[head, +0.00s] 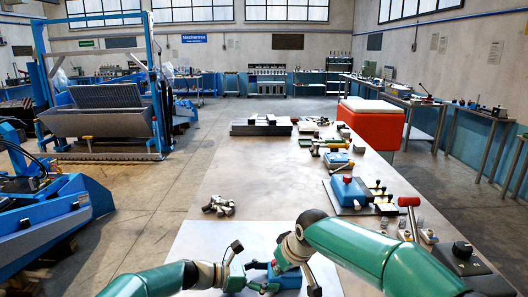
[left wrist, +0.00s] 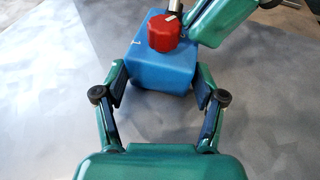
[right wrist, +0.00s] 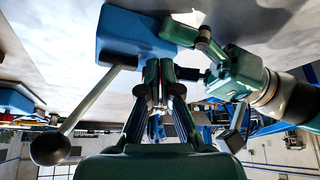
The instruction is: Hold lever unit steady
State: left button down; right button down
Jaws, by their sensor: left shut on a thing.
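The lever unit is a blue box (left wrist: 160,65) with a red knob (left wrist: 166,33) on top. In the head view it (head: 285,278) sits at the near end of the bench, partly covered by my arms. My left gripper (left wrist: 162,85) is shut on the blue box, one finger on each side. In the right wrist view the box (right wrist: 135,38) is at the top, with a grey rod ending in a dark ball (right wrist: 50,149) to its left. My right gripper (right wrist: 160,70) has its fingers close together beside the box. Its contact with the unit is unclear.
A cluster of small grey metal parts (head: 218,205) lies on the bench ahead. Another blue unit with a red knob (head: 349,190) and a red-topped lever (head: 409,203) stand along the right edge. The bench middle (head: 265,180) is clear.

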pick_arm(q)
jog(key=shift+w+a, duration=0.15)
pick_arm(e)
jog(key=shift+r, duration=2.95)
jog(key=shift+d, duration=0.1)
pick_arm(q)
grip_release()
